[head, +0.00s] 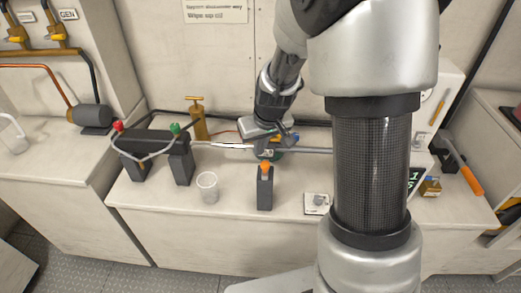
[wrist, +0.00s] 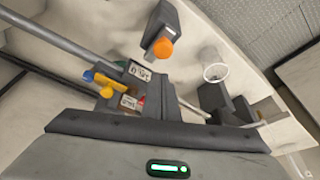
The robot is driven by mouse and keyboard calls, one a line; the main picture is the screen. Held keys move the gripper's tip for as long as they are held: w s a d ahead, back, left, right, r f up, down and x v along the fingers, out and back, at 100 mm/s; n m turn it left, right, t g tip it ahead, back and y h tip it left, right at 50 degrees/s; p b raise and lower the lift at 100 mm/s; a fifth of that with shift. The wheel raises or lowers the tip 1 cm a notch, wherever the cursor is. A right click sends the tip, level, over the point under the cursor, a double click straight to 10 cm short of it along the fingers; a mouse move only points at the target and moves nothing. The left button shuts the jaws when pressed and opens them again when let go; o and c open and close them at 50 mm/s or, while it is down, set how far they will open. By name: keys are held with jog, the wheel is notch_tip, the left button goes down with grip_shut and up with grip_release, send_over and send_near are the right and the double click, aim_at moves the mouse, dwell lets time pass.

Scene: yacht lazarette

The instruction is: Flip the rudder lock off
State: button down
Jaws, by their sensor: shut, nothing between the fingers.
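A small fitting sits on the grey rod (head: 310,149) that runs along the bench. In the wrist view it shows a yellow-orange lever (wrist: 103,80) with a blue part and two label plates (wrist: 139,70) whose lettering I cannot read for sure. It looks like the rudder lock, but I cannot be certain. My gripper (wrist: 161,92) is shut and empty, right beside this fitting; I cannot tell whether they touch. In the head view my gripper (head: 268,148) is low over the rod and hides most of the fitting.
A dark post with an orange knob (head: 265,188) stands just in front. A clear cup (head: 207,187) and dark blocks with red and green knobs (head: 148,148) are to the left. A brass pump (head: 198,120) stands behind. A small switch plate (head: 317,204) and orange-handled lever (head: 463,168) are right.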

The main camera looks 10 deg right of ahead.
jog(key=w+v, duration=0.1)
jog(key=v, duration=0.8)
jog(key=shift+r+p, duration=0.45)
jog(key=shift+r, duration=0.2)
jog(key=shift+w+a, duration=0.1)
jog(key=s+r+m+t+p, duration=0.1)
jog(key=s+r+p, duration=0.5)
jog(key=s+r, duration=1.1)
jog(key=s, duration=0.4)
jog(key=shift+r+m+t+h+p, duration=0.25)
jog(key=shift+m+t+h+p, duration=0.05)
jog(key=shift+m, duration=0.1)
jog(key=shift+a, duration=0.15)
